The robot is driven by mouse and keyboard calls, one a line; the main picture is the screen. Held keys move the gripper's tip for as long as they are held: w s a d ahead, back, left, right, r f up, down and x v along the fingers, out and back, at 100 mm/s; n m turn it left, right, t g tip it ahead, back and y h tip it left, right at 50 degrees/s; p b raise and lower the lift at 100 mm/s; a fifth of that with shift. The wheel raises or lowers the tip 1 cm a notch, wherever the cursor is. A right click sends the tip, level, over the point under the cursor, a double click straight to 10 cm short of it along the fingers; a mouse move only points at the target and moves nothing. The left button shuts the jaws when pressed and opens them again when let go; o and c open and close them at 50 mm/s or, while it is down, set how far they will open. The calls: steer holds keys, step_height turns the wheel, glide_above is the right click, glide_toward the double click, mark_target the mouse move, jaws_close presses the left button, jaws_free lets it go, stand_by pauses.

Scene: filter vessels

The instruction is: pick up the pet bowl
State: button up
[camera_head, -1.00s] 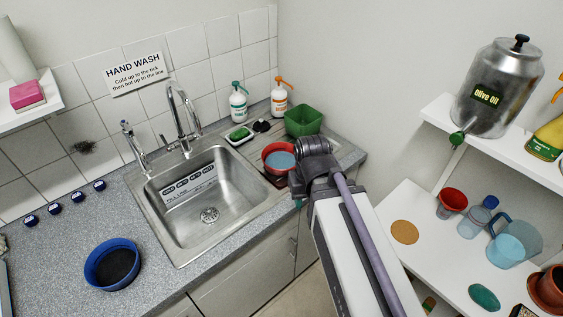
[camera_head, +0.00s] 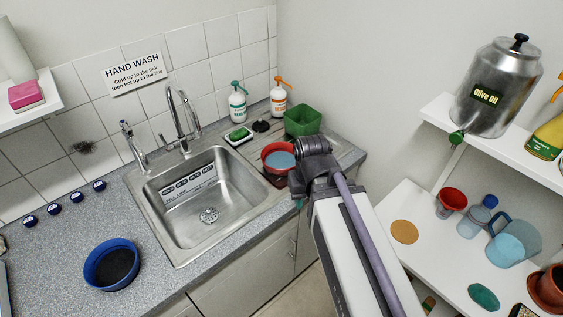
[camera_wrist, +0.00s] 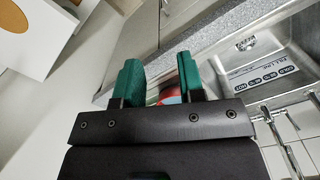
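A red bowl with a light blue inside (camera_head: 268,151) stands on the drainboard right of the sink, partly hidden by my wrist. A blue bowl with a dark inside (camera_head: 108,264) sits on the counter left of the sink. No label shows which one is the pet bowl. My gripper shows in the wrist view (camera_wrist: 160,75), its two green fingers apart. A bit of red and light blue (camera_wrist: 170,94) shows between them, low near the gripper's body. In the head view my wrist is just right of the red bowl and mostly hides the fingers.
The sink (camera_head: 205,205) with its tap (camera_head: 183,120) lies left of the red bowl. A green tub (camera_head: 302,121), soap dish (camera_head: 238,134) and two pump bottles (camera_head: 238,102) stand behind it. Shelves with cups (camera_head: 452,203) are at the right. The front-left counter is mostly clear.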

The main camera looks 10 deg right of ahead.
steer(key=w+d+f+m+t+y+b, duration=0.1)
steer(key=w+d+f+m+b, duration=0.15)
steer(key=w+m, duration=0.7)
steer(key=w+d+f+m+t+b, duration=0.1)
steer(key=w+d+f+m+b, duration=0.15)
steer(key=w, duration=1.35)
steer(key=f+b, duration=0.6)
steer(key=shift+w+a+f, duration=0.15)
steer(key=shift+w+a, duration=0.15)
steer(key=shift+w, duration=0.1)
steer(key=f+b, duration=0.5)
steer(key=shift+w+a, duration=0.4)
steer(key=shift+r, duration=0.2)
jaws_close()
